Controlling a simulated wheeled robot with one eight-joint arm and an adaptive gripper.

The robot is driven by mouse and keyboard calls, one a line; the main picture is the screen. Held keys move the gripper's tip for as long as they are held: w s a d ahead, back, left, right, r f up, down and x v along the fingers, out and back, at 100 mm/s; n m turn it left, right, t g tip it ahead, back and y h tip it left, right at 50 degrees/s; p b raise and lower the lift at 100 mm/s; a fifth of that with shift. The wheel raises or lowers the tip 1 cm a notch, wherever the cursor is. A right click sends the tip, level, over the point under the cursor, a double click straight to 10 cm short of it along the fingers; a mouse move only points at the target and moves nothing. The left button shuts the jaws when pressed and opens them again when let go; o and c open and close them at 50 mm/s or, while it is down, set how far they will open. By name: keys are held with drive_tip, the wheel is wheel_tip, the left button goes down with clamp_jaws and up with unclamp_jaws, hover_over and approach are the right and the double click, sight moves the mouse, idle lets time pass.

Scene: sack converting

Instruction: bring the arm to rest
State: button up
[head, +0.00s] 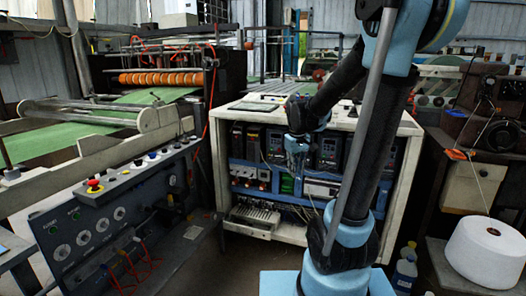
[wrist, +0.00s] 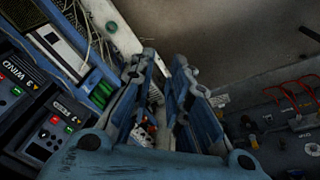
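My gripper (head: 297,150) hangs at the end of my arm in front of the open cabinet (head: 398,125) in the head view. In the wrist view my gripper (wrist: 164,65) shows two blue-grey fingers with a gap between them. Nothing is held in the gap. My arm is bent, with its upper link leaning across the right of the cabinet and its wrist pointing down. The gripper seems apart from the cabinet's electrical units, though its exact distance from them cannot be told.
A control panel (head: 80,212) with knobs and a red emergency button (head: 94,185) stands at the left. A white thread cone (head: 486,250) sits on a low stand at the right. The converting machine (head: 150,75) fills the back left.

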drive_tip(key=s+d+f+m, duration=0.2)
drive_tip(key=s, duration=0.6)
drive_tip(key=s+d+f+m, duration=0.1)
drive_tip(key=s+d+f, duration=0.1)
drive_tip(key=s, duration=0.6)
drive_tip(key=s+d+f+m, duration=0.2)
drive_tip(key=s, duration=0.6)
drive_tip(key=w+a+r+n, duration=0.1)
drive_tip(key=w+r+n, duration=0.1)
drive_tip(key=w+r, duration=0.45)
drive_tip(key=n, duration=1.2)
hover_over(245, 231)
drive_tip(key=s, duration=0.7)
wheel_tip(245, 231, down, 39)
drive_tip(key=w+f, duration=0.1)
drive_tip(key=f, duration=0.4)
drive_tip(key=w+f, duration=0.1)
drive_tip(key=f, duration=0.5)
drive_tip(key=w+f, duration=0.1)
drive_tip(key=f, duration=0.5)
drive_tip(key=shift+w+f, duration=0.2)
drive_tip(key=shift+f, duration=0.05)
